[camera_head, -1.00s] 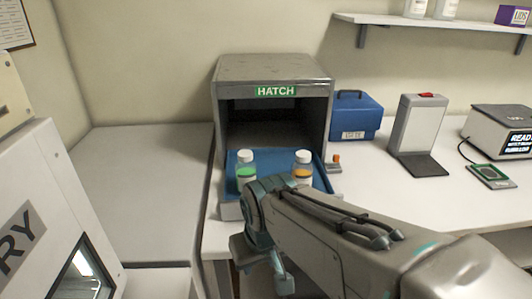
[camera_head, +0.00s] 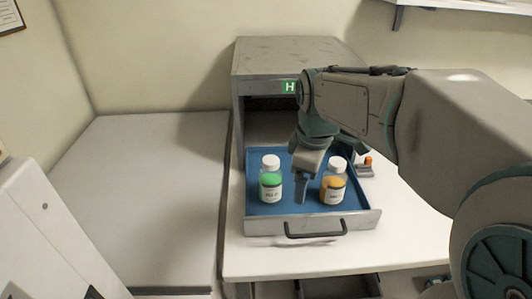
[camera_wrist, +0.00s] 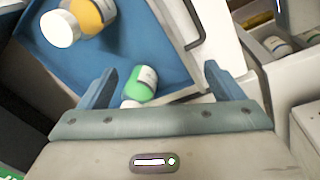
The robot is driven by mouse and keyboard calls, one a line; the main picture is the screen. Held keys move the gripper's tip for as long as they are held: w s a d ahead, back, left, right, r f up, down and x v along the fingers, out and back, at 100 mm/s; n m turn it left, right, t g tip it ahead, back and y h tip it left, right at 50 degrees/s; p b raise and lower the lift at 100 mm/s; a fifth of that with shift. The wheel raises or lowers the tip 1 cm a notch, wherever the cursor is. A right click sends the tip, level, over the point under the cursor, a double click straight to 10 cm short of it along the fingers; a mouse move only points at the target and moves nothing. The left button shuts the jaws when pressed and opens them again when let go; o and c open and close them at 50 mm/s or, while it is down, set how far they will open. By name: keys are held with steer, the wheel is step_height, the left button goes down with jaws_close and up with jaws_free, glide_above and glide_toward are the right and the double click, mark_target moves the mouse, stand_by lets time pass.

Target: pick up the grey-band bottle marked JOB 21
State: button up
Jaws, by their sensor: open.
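Two white-capped bottles stand on the blue tray of the pulled-out hatch drawer. The bottle with green contents (camera_head: 271,180) is on the left and the one with orange contents (camera_head: 333,182) on the right. Both have pale labels; I cannot read the job marks or make out a grey band. My gripper (camera_head: 301,196) points down between them in the head view, apart from the orange bottle. In the wrist view my gripper (camera_wrist: 160,82) is open and empty; the green bottle (camera_wrist: 142,84) shows between its fingers, and the orange one (camera_wrist: 92,14) lies at upper left.
The hatch (camera_head: 290,60) stands behind the blue tray (camera_head: 300,208). The drawer has a dark handle (camera_head: 316,232). An orange-topped item (camera_head: 367,162) sits to its right. An open drawer below the counter shows several white items (camera_wrist: 278,46). The left counter (camera_head: 150,190) is clear.

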steer(key=w+a+r+n+p, duration=0.1)
steer(key=w+a+r+n, duration=0.25)
steer(key=w+n, duration=0.4)
steer(key=n+g+p, duration=0.2)
steer(key=n, duration=0.6)
glide_toward(271, 172)
steer(key=shift+w+d+r+m, duration=0.2)
steer(key=shift+w+r+m, duration=0.05)
steer(key=shift+w+r, duration=0.85)
steer(key=shift+w+f, duration=0.1)
steer(key=shift+f, duration=0.25)
step_height(271, 172, down, 8)
steer(key=shift+r, duration=0.15)
steer(key=shift+s+f+p, duration=0.15)
steer(key=shift+s+f, duration=0.05)
steer(key=shift+f, duration=1.15)
steer(key=shift+s+f+p, duration=0.15)
steer(key=shift+s+f, duration=0.05)
steer(key=shift+f, duration=1.2)
steer(key=shift+r, duration=0.1)
steer(key=c, duration=1.4)
